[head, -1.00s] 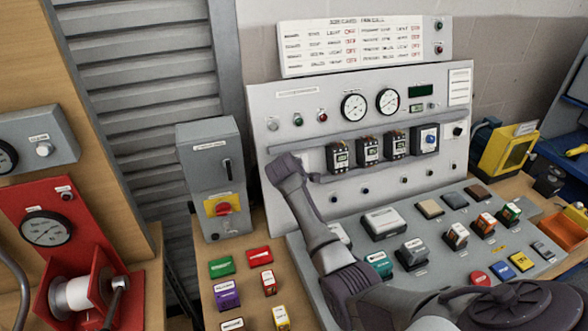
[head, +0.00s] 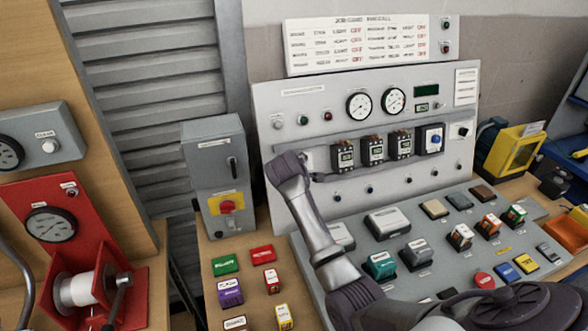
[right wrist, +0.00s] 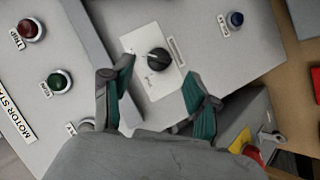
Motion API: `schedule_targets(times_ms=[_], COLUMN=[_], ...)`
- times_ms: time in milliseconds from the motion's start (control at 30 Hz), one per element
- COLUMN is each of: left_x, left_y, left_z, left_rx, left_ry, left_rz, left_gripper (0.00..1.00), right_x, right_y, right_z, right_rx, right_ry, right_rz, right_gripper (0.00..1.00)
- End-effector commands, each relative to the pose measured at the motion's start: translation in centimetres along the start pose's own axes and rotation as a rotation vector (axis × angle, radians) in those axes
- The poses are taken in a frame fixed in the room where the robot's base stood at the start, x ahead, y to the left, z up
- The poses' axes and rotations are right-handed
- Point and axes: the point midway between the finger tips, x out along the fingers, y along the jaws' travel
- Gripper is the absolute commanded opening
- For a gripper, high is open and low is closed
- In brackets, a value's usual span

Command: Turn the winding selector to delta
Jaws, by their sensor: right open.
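A black rotary knob (right wrist: 158,55) sits on a white plate (right wrist: 150,80) on the grey panel in the right wrist view. I take it for the winding selector; its small lettering is too blurred to read, so I cannot tell its setting. My right gripper (right wrist: 160,71) is open, with one green-padded finger on each side of the knob's plate and a gap to the knob. In the head view my right gripper (head: 288,168) is at the left part of the upright panel (head: 275,95) and hides the knob. My left gripper is not in view.
A red button (right wrist: 30,29), a green button (right wrist: 58,83) and a blue button (right wrist: 235,19) surround the plate. A grey box with a red switch (head: 228,207) stands left of the panel. Several breakers (head: 372,150) sit right of my gripper. Labelled blocks cover the sloping desk.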

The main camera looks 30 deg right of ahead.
Motion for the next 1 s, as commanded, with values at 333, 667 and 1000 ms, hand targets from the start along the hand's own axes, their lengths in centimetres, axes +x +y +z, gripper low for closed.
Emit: schedule_targets(times_ms=[333, 667, 1000], left_x=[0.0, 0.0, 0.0], left_y=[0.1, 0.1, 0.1], left_z=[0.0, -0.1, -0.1], left_rx=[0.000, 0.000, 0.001], left_ry=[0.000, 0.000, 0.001], left_rz=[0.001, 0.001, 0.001], left_gripper=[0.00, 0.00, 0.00], right_x=[-6.1, -7.0, -6.9], right_y=[0.0, -0.1, 0.0], right_z=[0.0, 0.1, 0.1], right_rx=[0.000, 0.000, 0.000], right_ry=[0.000, -0.002, -0.001], right_rz=[0.000, -0.001, -0.001], right_gripper=[0.59, 0.59, 0.59])
